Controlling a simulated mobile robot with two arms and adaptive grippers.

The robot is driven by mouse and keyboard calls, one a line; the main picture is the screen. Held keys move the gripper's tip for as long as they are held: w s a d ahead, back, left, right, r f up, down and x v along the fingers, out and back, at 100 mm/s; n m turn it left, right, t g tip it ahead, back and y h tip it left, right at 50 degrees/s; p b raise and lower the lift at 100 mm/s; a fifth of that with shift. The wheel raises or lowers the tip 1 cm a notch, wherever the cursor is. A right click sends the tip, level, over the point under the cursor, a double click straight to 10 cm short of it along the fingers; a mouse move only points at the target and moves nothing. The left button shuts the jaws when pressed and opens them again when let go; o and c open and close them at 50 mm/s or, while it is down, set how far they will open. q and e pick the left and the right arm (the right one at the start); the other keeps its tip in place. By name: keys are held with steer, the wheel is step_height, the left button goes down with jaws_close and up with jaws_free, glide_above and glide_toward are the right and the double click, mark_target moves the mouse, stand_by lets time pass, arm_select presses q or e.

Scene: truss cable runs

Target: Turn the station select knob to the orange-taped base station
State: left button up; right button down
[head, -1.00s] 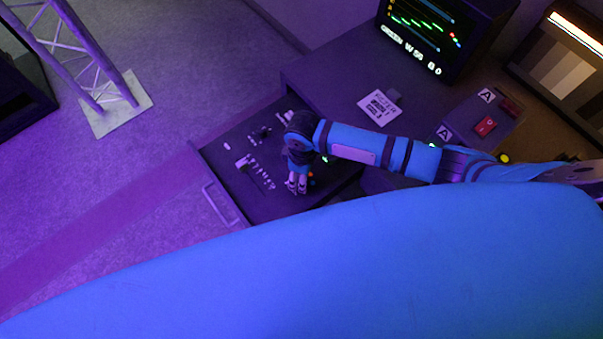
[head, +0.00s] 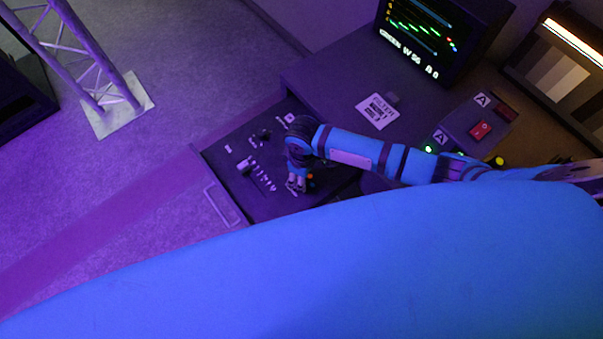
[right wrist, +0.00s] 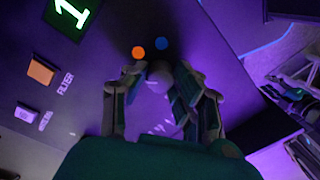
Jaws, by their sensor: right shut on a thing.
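The station select knob (right wrist: 158,76) is a rounded grey shape between my right gripper's fingers in the right wrist view, mostly hidden by them. My right gripper (right wrist: 155,92) is shut on it. An orange dot (right wrist: 138,53) and a blue dot (right wrist: 161,44) sit on the panel just beyond the knob. In the head view my right gripper (head: 296,184) points down at the dark control panel (head: 233,165), with the orange dot (head: 310,176) just right of its fingers. The knob's pointer direction cannot be made out. My left gripper is not in view.
A lit green "1" display (right wrist: 72,12), an orange FILTER button (right wrist: 41,70) and a pale button (right wrist: 28,115) lie left of the gripper. Several small switches (head: 262,172) stand close to it on the panel. A monitor (head: 425,35) stands behind.

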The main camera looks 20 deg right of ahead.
steer(key=m+p, duration=0.1)
steer(key=p, duration=0.1)
steer(key=m+p, duration=0.1)
steer(key=m, duration=0.1)
steer(key=shift+r+p, duration=0.25)
steer(key=shift+p, duration=0.1)
steer(key=m+p, duration=0.2)
steer(key=shift+s+f+m, duration=0.1)
steer(key=shift+m, duration=0.3)
steer(key=shift+f+m+p, duration=0.1)
steer(key=shift+m+p, duration=0.7)
steer(key=shift+m, duration=0.4)
steer(key=c, duration=1)
jaws_free()
steer(key=shift+c, duration=0.2)
step_height(320, 180, up, 12)
steer(key=shift+d, duration=0.25)
